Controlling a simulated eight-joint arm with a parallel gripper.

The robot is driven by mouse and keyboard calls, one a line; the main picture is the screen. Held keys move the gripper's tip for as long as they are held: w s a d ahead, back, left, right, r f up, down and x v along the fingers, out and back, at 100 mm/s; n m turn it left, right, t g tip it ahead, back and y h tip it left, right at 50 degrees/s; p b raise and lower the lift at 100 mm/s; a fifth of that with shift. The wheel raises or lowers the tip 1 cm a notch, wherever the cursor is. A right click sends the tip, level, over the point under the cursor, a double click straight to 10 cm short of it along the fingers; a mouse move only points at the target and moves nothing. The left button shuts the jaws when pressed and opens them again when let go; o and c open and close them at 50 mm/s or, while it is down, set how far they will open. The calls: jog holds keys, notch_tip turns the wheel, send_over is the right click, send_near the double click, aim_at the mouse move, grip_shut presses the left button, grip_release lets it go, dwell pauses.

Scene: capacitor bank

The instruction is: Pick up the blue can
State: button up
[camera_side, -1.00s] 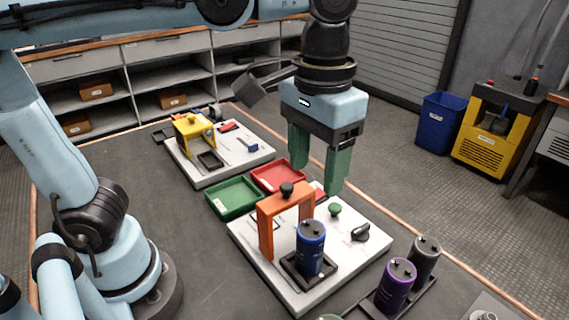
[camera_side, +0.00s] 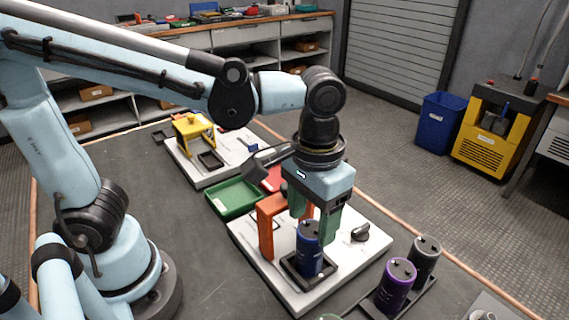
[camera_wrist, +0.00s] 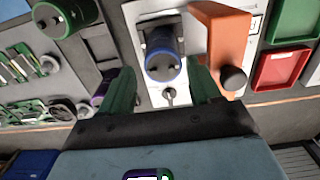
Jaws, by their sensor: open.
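The blue can (camera_side: 309,254) stands upright in a dark square holder on the front white board (camera_side: 262,262). It also shows in the wrist view (camera_wrist: 163,58), top centre, with two terminals on its top. My gripper (camera_side: 313,226) has green fingers and is low over the board, just behind and above the can in the side view. In the wrist view my open gripper (camera_wrist: 161,92) has one finger on each side, with the can between and beyond the fingertips. The gap between fingers and can is hard to judge.
An orange bracket (camera_side: 266,235) with a black knob stands close beside the can. A black knob (camera_side: 360,233) sits on the board's right. Purple (camera_side: 396,287) and dark grey (camera_side: 425,262) cans stand in a rack at the front right. Green (camera_side: 233,196) and red trays lie behind.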

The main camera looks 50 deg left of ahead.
aim_at(311, 229)
jog(key=shift+w+a+f, duration=0.15)
jog(key=shift+f, duration=2.3)
jog(key=c, duration=1)
jog(key=shift+r, duration=0.1)
